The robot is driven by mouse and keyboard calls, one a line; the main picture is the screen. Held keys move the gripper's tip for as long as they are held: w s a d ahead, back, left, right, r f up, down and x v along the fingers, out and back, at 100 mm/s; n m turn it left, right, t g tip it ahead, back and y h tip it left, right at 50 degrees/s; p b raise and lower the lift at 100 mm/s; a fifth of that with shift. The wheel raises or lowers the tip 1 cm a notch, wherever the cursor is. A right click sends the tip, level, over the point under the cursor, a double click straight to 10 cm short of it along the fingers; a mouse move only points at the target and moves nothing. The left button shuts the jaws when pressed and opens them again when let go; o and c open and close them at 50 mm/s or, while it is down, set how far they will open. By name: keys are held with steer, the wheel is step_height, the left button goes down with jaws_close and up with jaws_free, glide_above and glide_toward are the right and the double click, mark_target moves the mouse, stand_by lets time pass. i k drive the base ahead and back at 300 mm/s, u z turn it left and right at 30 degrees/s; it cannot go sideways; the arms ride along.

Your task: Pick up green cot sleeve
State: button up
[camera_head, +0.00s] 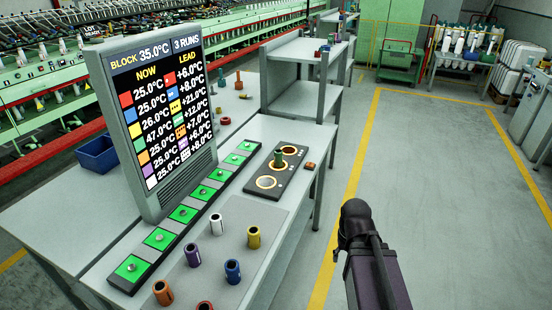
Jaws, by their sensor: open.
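A small dark green sleeve (279,158) stands on the middle ring of a black block (254,189) with several orange-lit rings. The block lies on the grey bench, to the right of the row of green pads. It is the only green sleeve I can make out. Part of my dark arm shows at the lower right, over the floor and apart from the bench. I cannot make out my gripper's fingers in this view.
A grey mat (275,218) holds white (216,224), yellow (253,237), purple (192,255), blue (232,271), orange (163,292) and red (204,306) sleeves. A tall temperature display (150,120) stands behind the green pads. Floor right of the bench is clear.

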mark_target(278, 153)
steer(key=z, duration=0.05)
steer(key=i, duration=0.9)
steer(key=u, duration=0.05)
